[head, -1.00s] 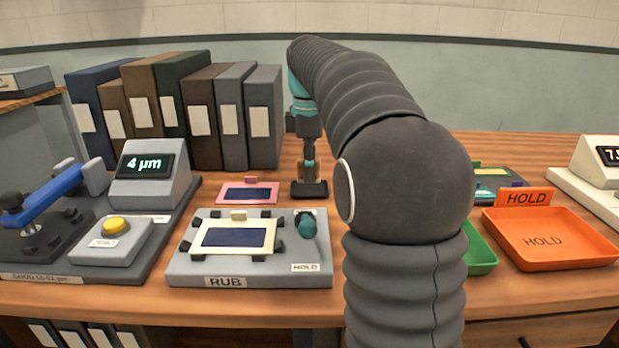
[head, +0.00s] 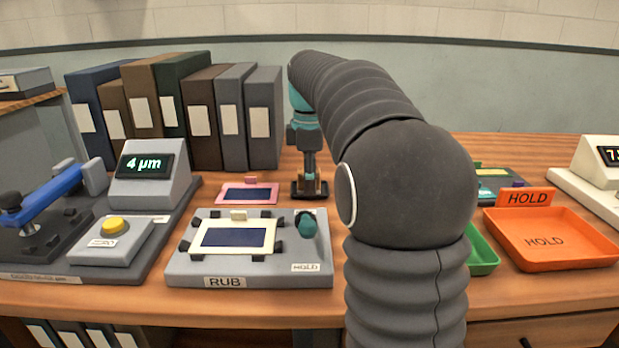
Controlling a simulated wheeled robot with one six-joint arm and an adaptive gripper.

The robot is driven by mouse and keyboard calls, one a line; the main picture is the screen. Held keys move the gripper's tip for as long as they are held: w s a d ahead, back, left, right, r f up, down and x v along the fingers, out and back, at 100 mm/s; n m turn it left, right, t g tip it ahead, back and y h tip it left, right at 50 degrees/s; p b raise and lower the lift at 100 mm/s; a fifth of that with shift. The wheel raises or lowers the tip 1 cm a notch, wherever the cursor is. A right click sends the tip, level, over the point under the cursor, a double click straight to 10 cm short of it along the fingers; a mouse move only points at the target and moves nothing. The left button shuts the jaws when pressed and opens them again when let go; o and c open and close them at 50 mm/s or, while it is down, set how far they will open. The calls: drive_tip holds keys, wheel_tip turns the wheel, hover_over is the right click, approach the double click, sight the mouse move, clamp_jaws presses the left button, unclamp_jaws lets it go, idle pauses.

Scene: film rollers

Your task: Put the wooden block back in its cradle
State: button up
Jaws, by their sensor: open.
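My gripper (head: 309,176) is at the back of the bench, pointing down beyond the pink-framed plate. It is small in view and its fingertips are hard to make out. A low dark piece (head: 310,196) lies on the bench directly under it, probably the cradle. Small brown patches show at the fingertips just above this piece. They may be the wooden block or bench seen through the gap; I cannot tell. No wooden block shows clearly anywhere else. My own arm hides part of the bench to the right of the gripper.
A grey RUB fixture (head: 180,268) stands in front of the gripper, with the pink-framed plate (head: 247,187) behind it. Binders (head: 264,120) stand close on the left. A gauge (head: 150,165) is at left, an orange HOLD tray (head: 548,262) and green tray (head: 483,255) at right.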

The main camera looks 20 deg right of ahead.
wheel_tip(320, 180, up, 12)
drive_tip(key=p, duration=0.2)
